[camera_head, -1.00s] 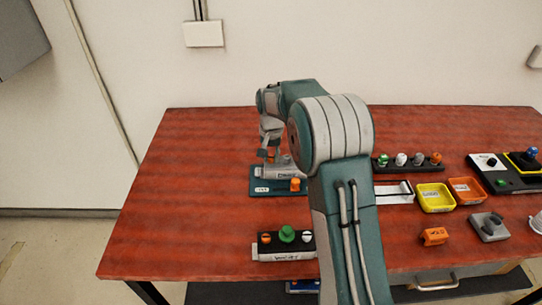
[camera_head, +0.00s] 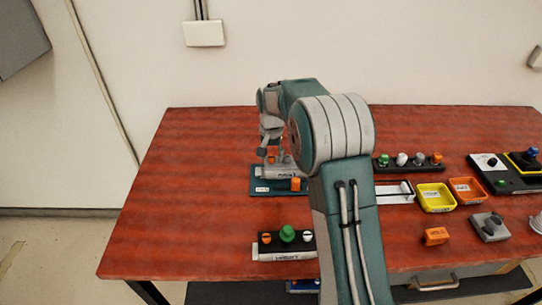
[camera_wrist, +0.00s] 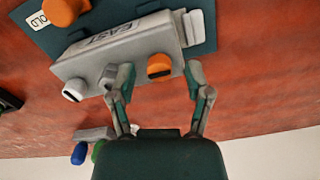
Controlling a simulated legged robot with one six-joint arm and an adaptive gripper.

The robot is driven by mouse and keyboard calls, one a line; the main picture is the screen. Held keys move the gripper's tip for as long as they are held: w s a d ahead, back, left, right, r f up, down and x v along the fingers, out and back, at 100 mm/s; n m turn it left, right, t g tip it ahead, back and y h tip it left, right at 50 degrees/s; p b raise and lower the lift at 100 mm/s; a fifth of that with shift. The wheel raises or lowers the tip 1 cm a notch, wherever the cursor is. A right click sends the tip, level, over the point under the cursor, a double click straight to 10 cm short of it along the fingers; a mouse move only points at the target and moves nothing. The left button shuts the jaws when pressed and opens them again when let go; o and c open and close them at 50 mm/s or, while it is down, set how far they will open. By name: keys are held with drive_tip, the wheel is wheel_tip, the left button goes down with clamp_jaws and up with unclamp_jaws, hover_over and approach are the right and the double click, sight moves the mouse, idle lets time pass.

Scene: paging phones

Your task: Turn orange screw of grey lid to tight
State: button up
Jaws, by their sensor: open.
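The grey lid (camera_wrist: 125,45) lies on a teal plate (camera_wrist: 205,42) and has a printed label. Its orange screw (camera_wrist: 160,66) sits on the lid's edge facing my gripper, beside a grey screw (camera_wrist: 107,76) and a white-faced one (camera_wrist: 75,90). My gripper (camera_wrist: 160,72) is open, with one finger to each side of the orange screw and nothing held. I cannot tell whether the fingers touch it. In the head view the lid (camera_head: 280,172) and orange screw (camera_head: 271,159) show just below my gripper (camera_head: 268,146).
A larger orange knob (camera_head: 296,184) stands on the teal plate. A black block with orange, green and white knobs (camera_head: 287,236) is in front. Yellow (camera_head: 436,207) and orange (camera_head: 480,196) bins are to the right. The table's left side is clear.

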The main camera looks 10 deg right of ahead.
sight(271, 156)
wheel_tip(271, 156, up, 12)
drive_tip(key=shift+f, duration=0.2)
drive_tip(key=s+r+n+t, duration=0.1)
drive_tip(key=s+r, duration=0.4)
drive_tip(key=s, duration=0.4)
drive_tip(key=s+r+n+t, duration=0.2)
drive_tip(key=s+r, duration=0.3)
drive_tip(key=s, duration=0.3)
drive_tip(key=s+f+n+t, duration=0.1)
drive_tip(key=s+f, duration=0.1)
drive_tip(key=s, duration=0.7)
drive_tip(key=s+f+n+t, duration=0.1)
drive_tip(key=s+f, duration=0.2)
drive_tip(key=s, duration=0.6)
drive_tip(key=shift+t, duration=0.3)
